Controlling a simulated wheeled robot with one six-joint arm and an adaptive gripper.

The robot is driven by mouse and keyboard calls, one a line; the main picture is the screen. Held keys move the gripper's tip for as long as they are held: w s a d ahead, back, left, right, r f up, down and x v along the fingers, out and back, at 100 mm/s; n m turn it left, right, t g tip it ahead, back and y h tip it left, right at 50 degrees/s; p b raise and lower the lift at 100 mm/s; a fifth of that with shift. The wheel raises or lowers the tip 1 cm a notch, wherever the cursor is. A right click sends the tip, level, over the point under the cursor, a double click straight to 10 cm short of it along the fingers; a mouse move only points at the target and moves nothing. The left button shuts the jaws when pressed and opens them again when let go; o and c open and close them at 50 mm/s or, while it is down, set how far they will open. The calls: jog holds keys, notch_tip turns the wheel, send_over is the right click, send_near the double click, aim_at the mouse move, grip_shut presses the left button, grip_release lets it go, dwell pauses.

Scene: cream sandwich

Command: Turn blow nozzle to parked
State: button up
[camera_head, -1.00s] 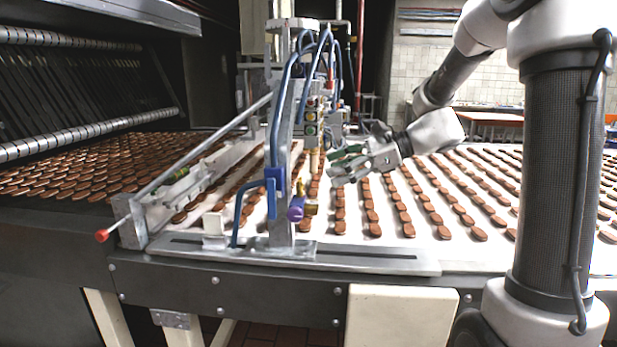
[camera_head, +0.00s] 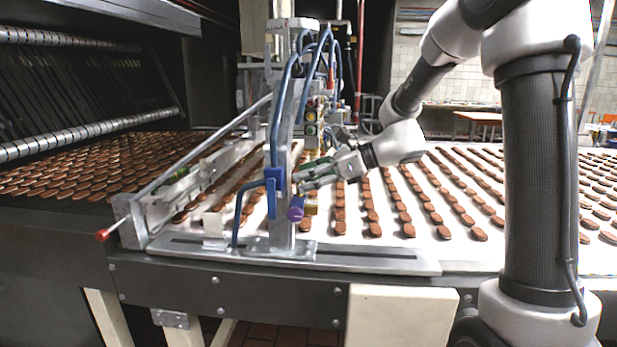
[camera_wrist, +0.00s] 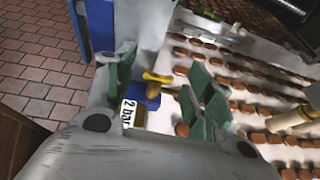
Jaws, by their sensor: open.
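My gripper (camera_head: 306,181) is open, just right of the upright metal post (camera_head: 283,150) and a little above a purple fitting (camera_head: 295,213) with a brass end (camera_head: 311,208). In the wrist view my gripper's green-padded fingers (camera_wrist: 163,72) stand apart. Between them show a brass nozzle-like piece (camera_wrist: 157,78) and a blue-purple body (camera_wrist: 147,101), with a label reading "2 bar" (camera_wrist: 128,112) beside the left finger. The brass piece appears free of both fingers. I cannot tell for sure which piece is the blow nozzle.
A blue handle (camera_head: 273,190) and blue hoses (camera_head: 290,70) are close to the post. A slotted metal plate (camera_head: 370,258) lies at its foot. Rows of brown biscuits (camera_head: 430,205) cover the white belt. A red-tipped rod (camera_head: 102,235) sticks out at left.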

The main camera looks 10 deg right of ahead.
jog(key=shift+c, duration=0.4)
jog(key=c, duration=0.9)
jog(key=shift+n+g, duration=0.4)
jog(key=shift+c, duration=0.2)
jog(key=o, duration=1)
jog(key=v, duration=1.2)
jog(key=shift+w+d+f, duration=0.1)
jog(key=shift+f, duration=0.05)
